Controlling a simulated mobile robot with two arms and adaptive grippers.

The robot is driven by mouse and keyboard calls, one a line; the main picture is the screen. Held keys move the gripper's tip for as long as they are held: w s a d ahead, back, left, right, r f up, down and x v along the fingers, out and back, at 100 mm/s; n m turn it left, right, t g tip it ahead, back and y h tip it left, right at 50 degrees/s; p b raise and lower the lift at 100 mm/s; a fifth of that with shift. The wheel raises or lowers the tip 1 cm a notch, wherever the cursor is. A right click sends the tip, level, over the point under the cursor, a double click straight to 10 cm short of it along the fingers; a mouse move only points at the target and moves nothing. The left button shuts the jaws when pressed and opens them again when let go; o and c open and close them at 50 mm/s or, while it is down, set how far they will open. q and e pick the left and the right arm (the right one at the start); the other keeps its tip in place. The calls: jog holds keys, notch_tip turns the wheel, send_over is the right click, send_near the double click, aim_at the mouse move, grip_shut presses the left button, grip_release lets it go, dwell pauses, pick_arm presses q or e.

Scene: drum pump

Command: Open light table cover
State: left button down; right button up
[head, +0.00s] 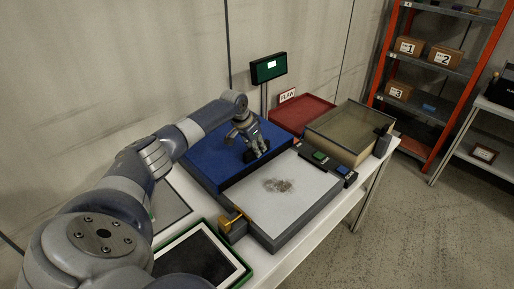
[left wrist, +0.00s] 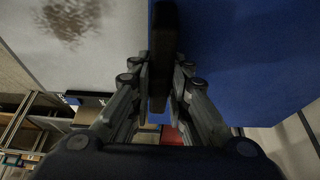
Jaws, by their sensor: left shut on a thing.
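The light table (head: 285,210) shows a pale white surface with a brown-grey smudge on it. The blue cover (head: 205,160) lies over its far left part, and the near right part is uncovered. My left gripper (head: 256,151) is at the cover's edge beside the white surface, shut on a dark handle. In the left wrist view, the fingers close on both sides of the dark handle (left wrist: 163,50), with the white surface (left wrist: 100,60) to the left and the blue cover (left wrist: 240,60) to the right. My right gripper is not in view.
A red tray (head: 300,112) and a glass-topped box (head: 350,128) stand behind the light table. A small screen (head: 268,67) rises behind the cover. A green-edged dark panel (head: 195,258) lies in front. Orange shelves (head: 430,70) stand at the right; the floor (head: 420,230) there is clear.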

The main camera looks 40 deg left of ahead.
pick_arm(q)
jog(key=c, duration=1.5)
grip_release()
jog(key=shift+w, duration=0.1)
jog(key=v, duration=1.2)
jog(key=shift+r, duration=0.1)
